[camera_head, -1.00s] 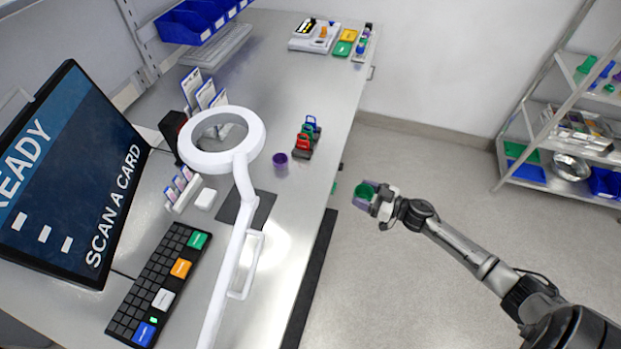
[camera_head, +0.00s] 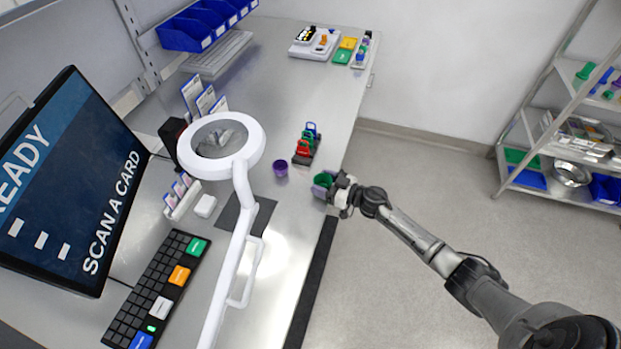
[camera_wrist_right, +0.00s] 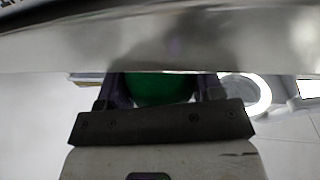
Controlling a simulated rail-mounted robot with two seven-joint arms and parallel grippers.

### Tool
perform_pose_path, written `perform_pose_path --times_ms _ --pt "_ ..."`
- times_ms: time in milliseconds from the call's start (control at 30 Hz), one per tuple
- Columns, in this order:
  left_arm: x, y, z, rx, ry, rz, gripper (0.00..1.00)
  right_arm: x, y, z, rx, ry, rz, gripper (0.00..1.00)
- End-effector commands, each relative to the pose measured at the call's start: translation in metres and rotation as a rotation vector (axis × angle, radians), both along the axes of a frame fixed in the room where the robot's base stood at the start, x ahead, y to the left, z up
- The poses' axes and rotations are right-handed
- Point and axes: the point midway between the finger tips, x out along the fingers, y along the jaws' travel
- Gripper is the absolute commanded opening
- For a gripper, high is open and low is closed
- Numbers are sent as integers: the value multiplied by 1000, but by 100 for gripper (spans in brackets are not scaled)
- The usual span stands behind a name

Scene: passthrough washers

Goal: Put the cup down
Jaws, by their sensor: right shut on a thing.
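A green cup (camera_head: 321,180) is held in my right gripper (camera_head: 324,186) at the right edge of the steel table (camera_head: 300,225). In the right wrist view the green cup (camera_wrist_right: 160,88) sits between the two dark fingers, and a shiny metal surface hides part of it. I cannot tell whether the cup touches the table. A purple cup (camera_head: 280,168) stands on the table to the left of the gripper. My left gripper is in neither view.
A rack with red, green and blue pieces (camera_head: 306,145) stands behind the purple cup. A white ring magnifier (camera_head: 243,185) rises at the left, beside a keyboard (camera_head: 150,295) and monitor (camera_head: 70,180). Bare tabletop lies around the purple cup.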

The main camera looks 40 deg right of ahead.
Motion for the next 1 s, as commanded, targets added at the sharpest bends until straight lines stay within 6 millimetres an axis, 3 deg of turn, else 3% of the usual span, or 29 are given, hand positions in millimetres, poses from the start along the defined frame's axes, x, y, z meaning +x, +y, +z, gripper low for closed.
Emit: perform_pose_path --times_ms 400,967,1000 --pt "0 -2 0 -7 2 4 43 37 15 2 3 -1 -1 34" --pt "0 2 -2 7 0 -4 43 40 17 -6 1 0 0 34" --pt "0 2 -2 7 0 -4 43 40 17 -6 0 0 0 63"
